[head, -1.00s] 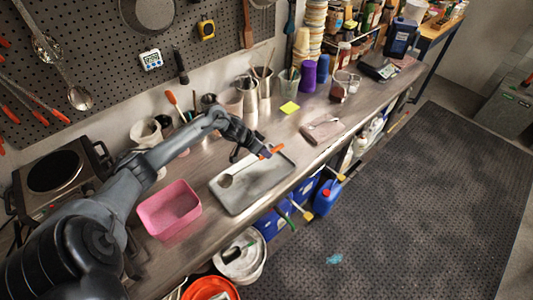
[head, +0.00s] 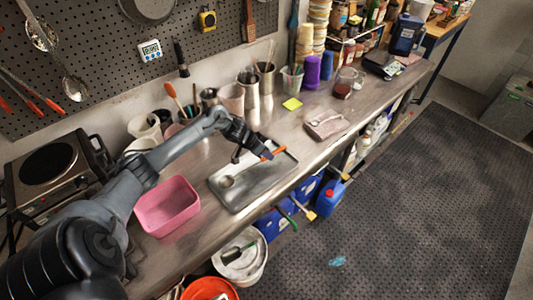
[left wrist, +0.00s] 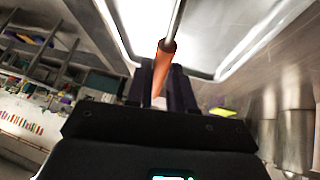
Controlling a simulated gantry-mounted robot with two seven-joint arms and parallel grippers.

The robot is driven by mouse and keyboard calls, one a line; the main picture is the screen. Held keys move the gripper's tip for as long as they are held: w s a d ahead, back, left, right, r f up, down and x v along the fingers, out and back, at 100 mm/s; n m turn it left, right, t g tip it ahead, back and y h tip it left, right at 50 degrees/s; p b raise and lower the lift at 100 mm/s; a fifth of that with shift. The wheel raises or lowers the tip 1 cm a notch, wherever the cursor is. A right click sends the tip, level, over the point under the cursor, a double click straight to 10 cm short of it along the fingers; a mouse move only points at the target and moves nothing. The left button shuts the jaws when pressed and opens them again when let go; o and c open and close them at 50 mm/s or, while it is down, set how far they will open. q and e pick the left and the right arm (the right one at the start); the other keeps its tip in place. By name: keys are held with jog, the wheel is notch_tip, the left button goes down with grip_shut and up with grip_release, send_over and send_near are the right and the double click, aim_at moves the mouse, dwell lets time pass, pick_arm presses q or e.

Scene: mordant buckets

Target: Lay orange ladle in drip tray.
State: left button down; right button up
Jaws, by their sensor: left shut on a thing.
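The orange ladle (head: 273,154) has an orange handle and a metal shaft and bowl. My left gripper (head: 262,156) is shut on its handle. The ladle's bowl (head: 226,181) shows over the left part of the grey metal drip tray (head: 246,198), and the handle shows over the tray's far right part. In the left wrist view the orange handle (left wrist: 164,57) sits between the two dark fingers, with the shaft running away over the tray. I cannot tell whether the ladle touches the tray. My right gripper is not in view.
A pink tub (head: 167,206) stands left of the tray on the metal bench. A folded cloth (head: 326,123) lies to its right, with a yellow sponge or note (head: 292,104) behind. Metal cups (head: 248,88) stand near the wall. Bench between tray and cloth is clear.

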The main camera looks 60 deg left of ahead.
pick_arm(q)
jog(key=c, duration=0.9)
grip_release()
jog(key=shift+s+r, duration=0.25)
jog(key=shift+r, duration=0.2)
jog(key=p+v, duration=0.1)
jog(key=v, duration=0.9)
jog(key=shift+a+f, duration=0.1)
